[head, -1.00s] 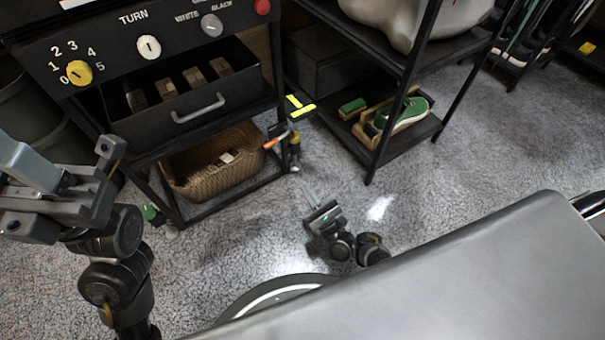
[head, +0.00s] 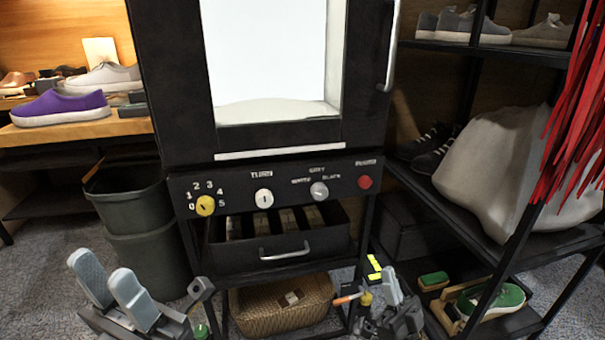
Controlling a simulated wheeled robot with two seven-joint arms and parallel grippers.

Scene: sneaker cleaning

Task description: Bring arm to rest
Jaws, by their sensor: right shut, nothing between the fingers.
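My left gripper (head: 103,268) is at the bottom left in the head view. Its two light grey fingers point up and stand apart, with nothing between them. My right gripper (head: 391,286) is at the bottom, right of centre, in front of the black cabinet's lower right leg. Its fingers are shut and hold nothing. Most of both arms is below the picture edge.
A black cabinet (head: 173,100) with a lit window, knobs and a drawer (head: 320,262) stands ahead. A wicker basket (head: 265,312) sits below. Grey bins (head: 140,225) stand left. A shoe rack (head: 490,250) is right; a purple shoe (head: 60,107) lies on the left shelf.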

